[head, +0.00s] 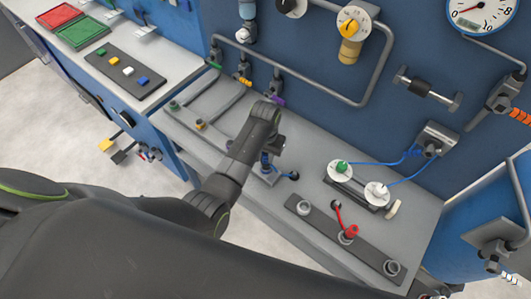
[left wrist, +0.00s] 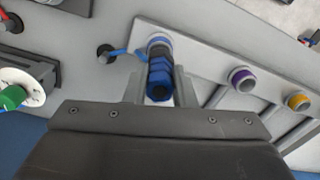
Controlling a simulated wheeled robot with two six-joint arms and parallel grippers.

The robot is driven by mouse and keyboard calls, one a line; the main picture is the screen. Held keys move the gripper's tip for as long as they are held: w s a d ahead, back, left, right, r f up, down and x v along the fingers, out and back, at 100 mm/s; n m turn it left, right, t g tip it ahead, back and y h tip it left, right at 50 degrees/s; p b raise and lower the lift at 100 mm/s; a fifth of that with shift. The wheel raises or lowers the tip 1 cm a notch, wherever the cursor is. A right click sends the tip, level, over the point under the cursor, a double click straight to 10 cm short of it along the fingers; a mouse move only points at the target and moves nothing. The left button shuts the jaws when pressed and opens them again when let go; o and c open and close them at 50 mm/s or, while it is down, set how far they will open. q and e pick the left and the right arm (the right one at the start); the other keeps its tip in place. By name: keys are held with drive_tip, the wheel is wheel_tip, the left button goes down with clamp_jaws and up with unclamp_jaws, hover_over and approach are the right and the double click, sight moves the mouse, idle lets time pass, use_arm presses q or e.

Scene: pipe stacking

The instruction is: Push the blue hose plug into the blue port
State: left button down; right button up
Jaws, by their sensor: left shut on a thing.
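My left gripper (left wrist: 159,88) is shut on the blue hose plug (left wrist: 160,76), a blue hex fitting with a black section. In the left wrist view the plug lines up with the blue port (left wrist: 158,40), a blue-ringed fitting on a grey block. They look in contact or nearly so; I cannot tell how deep the plug sits. In the head view the left gripper (head: 266,148) is over the grey bench, with blue parts (head: 265,159) just below it, partly hidden by the wrist. My right gripper is in neither view.
Purple (left wrist: 243,79) and yellow (left wrist: 298,102) ports sit beside the blue one. A short blue cable (left wrist: 120,51) runs close by. A white disc with a green knob (head: 340,169) and a dark rail with a red lever (head: 347,233) are to the right on the bench.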

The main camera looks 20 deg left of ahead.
use_arm(q)
drive_tip(key=shift+f+b, duration=0.35)
drive_tip(key=shift+f, duration=0.6)
idle(0.6)
drive_tip(key=c, duration=1.1)
unclamp_jaws()
drive_tip(key=shift+r, duration=0.1)
